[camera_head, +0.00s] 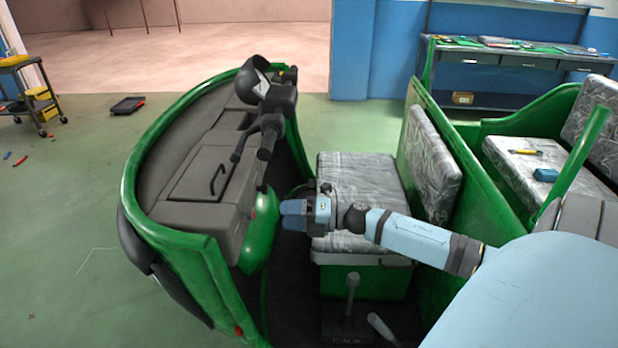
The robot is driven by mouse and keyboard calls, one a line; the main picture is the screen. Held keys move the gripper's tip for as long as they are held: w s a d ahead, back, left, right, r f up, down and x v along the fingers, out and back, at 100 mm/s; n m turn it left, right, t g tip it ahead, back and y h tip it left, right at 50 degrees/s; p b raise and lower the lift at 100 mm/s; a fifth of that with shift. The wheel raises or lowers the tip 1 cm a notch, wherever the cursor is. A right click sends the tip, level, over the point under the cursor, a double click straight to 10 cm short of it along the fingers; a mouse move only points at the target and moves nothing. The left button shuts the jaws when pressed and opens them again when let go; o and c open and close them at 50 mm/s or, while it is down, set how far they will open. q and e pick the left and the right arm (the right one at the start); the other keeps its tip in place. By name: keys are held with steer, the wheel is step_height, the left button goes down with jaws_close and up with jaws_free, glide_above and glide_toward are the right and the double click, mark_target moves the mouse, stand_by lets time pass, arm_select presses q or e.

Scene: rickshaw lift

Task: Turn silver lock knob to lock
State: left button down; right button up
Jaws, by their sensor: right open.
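The silver lock knob cannot be made out in the head view. The grey dashboard panel (205,172) with a black pull handle (219,179) lies inside the green rickshaw front, at the left. My right gripper (290,214) reaches in from the right, over the footwell between the dashboard and the front seat. Its blue fingertips point left at the green inner front wall (263,222). The gripper is open, and I see nothing held in it. Whether it touches the wall cannot be told. My left gripper is out of view.
The handlebar (270,122) stands above the dashboard. The patterned front seat (352,170) is behind my gripper. A gear lever (350,292) rises from the dark footwell. The rear seat (528,165) carries small tools. A workbench (515,70) stands at the back. Green floor at the left is mostly free.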

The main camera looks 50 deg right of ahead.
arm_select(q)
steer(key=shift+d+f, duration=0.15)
arm_select(e)
steer(key=v, duration=0.5)
stand_by(0.3)
steer(key=s+a+f+m+g+h, duration=0.1)
steer(key=s+a+f+m+h, duration=0.2)
steer(key=s+a+f+m, duration=0.35)
steer(key=s+a+f+m+g+h, duration=0.1)
steer(key=s+a+f+m+h, duration=0.25)
steer(key=a+f+m, duration=0.55)
steer(key=s+a+f+m+g+h, duration=0.15)
steer(key=s+a+f+m, duration=0.35)
steer(key=a+m, duration=0.6)
arm_select(q)
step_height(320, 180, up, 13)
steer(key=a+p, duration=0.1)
steer(key=p, duration=1.3)
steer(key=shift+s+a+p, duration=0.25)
steer(key=shift+p, duration=0.15)
arm_select(e)
step_height(320, 180, up, 14)
steer(key=s, duration=0.1)
steer(key=shift+s+d+f+t, duration=0.2)
steer(key=shift+s+d+t, duration=0.15)
steer(key=shift+d, duration=0.15)
